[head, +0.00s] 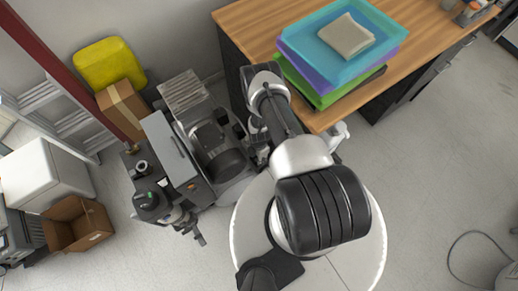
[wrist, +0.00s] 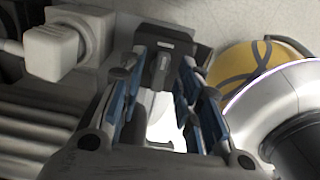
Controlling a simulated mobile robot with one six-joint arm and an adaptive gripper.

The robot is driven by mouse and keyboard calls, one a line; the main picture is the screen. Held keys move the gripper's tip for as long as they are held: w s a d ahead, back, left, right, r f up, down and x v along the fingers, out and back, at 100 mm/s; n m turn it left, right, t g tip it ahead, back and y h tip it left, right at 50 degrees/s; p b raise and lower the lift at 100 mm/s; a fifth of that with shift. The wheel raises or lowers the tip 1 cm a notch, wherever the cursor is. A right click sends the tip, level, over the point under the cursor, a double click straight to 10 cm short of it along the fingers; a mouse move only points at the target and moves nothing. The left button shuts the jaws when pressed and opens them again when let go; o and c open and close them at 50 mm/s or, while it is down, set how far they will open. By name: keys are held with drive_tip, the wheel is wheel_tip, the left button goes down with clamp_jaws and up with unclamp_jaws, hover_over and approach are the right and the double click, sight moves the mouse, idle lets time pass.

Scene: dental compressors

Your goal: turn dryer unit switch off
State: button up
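In the wrist view my gripper (wrist: 162,66) is open, with its two blue-padded fingers apart. A dark block with a small light grey mark (wrist: 164,44) shows just beyond and between the fingertips. I cannot tell whether it is the dryer switch or whether the fingers touch it. In the head view the compressor and dryer assembly (head: 172,148) stands on the floor left of my arm, with a grey box and dark round parts. My arm reaches over its right side. I cannot clearly make out my gripper or the switch there.
A pale square fitting (wrist: 55,52) sits left of my fingers, and a yellow round thing with a dark band (wrist: 245,66) lies right. A wooden-topped cabinet (head: 415,62) with stacked trays (head: 312,48) stands behind right. Cardboard box (head: 80,226) and ladder (head: 62,118) are left.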

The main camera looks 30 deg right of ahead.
drive_tip(key=shift+c, duration=0.2)
clamp_jaws()
drive_tip(key=shift+f+m, duration=0.1)
drive_tip(key=shift+m, duration=0.3)
drive_tip(key=m+b, duration=0.2)
drive_tip(key=m, duration=0.1)
drive_tip(key=shift+m+b, duration=0.3)
drive_tip(key=shift+b, duration=0.05)
drive_tip(key=m+b, duration=0.2)
drive_tip(key=m, duration=0.2)
drive_tip(key=shift+m, duration=0.3)
drive_tip(key=m+b, duration=0.1)
drive_tip(key=m, duration=0.3)
drive_tip(key=shift+m+b, duration=0.9)
drive_tip(key=shift+m, duration=1.6)
drive_tip(key=shift+o, duration=0.2)
unclamp_jaws()
